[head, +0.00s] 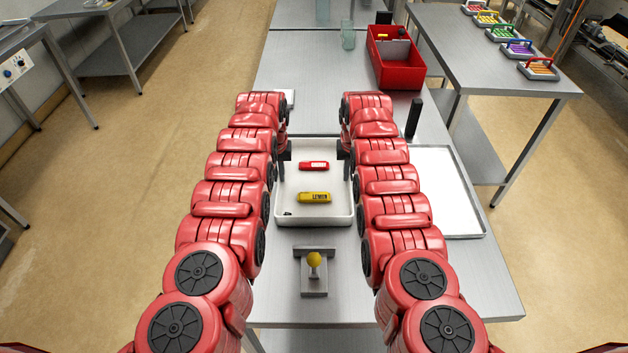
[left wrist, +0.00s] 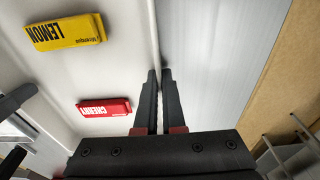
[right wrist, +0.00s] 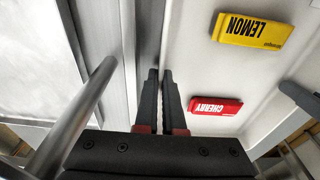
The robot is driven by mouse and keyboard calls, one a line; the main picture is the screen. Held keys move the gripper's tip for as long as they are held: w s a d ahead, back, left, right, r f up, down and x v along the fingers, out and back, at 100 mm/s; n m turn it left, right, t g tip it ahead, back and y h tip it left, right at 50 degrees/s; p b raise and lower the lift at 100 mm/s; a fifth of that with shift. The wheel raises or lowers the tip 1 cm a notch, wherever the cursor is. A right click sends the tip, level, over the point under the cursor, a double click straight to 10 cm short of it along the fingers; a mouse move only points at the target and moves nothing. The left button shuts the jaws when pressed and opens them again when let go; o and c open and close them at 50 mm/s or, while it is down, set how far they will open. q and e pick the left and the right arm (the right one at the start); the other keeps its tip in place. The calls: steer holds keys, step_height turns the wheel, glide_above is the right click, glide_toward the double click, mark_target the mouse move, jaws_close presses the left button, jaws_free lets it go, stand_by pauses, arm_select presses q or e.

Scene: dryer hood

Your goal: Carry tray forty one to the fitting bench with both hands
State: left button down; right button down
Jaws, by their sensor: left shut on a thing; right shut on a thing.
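A white shallow tray (head: 313,220) is between my two arms, over the steel bench (head: 312,77) in the head view. I cannot tell whether it rests on the bench. No tray number is readable. Inside lie a red CHERRY pack (head: 313,166) and a yellow LEMON pack (head: 315,198). My left gripper (head: 283,152) is shut on the tray's left wall; its fingers (left wrist: 159,72) straddle the rim in the left wrist view. My right gripper (head: 345,152) is shut on the right wall, with its fingers (right wrist: 160,72) around the rim in the right wrist view.
A white panel with a raised edge (head: 455,190) lies right of my right arm, beside a black post (head: 414,117). A bracket with a yellow ball (head: 314,262) stands in front. A red crate (head: 397,72) stands further back. A second table (head: 480,50) holds several coloured handled trays.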

stand_by(0.8)
